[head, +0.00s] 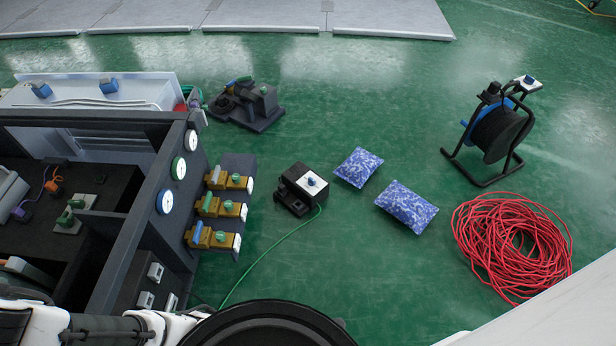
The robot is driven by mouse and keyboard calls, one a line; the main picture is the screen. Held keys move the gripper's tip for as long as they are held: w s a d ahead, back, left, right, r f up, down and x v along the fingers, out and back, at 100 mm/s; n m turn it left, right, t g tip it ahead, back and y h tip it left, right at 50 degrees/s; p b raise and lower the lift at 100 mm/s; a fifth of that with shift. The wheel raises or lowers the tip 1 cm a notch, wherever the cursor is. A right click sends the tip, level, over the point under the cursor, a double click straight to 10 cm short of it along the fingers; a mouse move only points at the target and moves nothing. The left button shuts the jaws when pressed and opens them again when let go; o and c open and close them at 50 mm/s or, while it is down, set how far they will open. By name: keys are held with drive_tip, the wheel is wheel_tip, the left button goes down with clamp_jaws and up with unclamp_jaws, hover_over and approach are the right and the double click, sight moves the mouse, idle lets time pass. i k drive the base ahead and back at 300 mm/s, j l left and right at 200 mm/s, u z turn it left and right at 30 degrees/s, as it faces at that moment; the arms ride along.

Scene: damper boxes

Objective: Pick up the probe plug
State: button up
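No part is clearly marked as the probe plug, so I cannot tell for sure which it is. A small blue plug-like piece (311,181) sits on a white plate on top of a black box (291,199) on the green floor. A green cable (262,252) runs from the box's front right corner down toward the lower left. A similar small blue piece (529,79) sits on a white plate at the top of the cable reel. Parts of my arm show along the bottom edge. My gripper's fingers are not in view.
A dark cabinet (140,215) with open compartments fills the left. Brown blocks (222,208) with coloured handles sit on its side shelf. Two blue-white bags (407,206), a cable reel (500,135) and a red cable coil (512,247) lie right. A dark unit (250,105) stands behind.

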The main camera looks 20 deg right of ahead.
sight(282, 187)
drive_tip(key=i+l+z, duration=0.15)
drive_tip(key=i+z, duration=0.15)
drive_tip(key=i+l, duration=0.2)
drive_tip(key=i, duration=0.35)
drive_tip(key=i+l+z, duration=0.15)
drive_tip(key=i, duration=0.8)
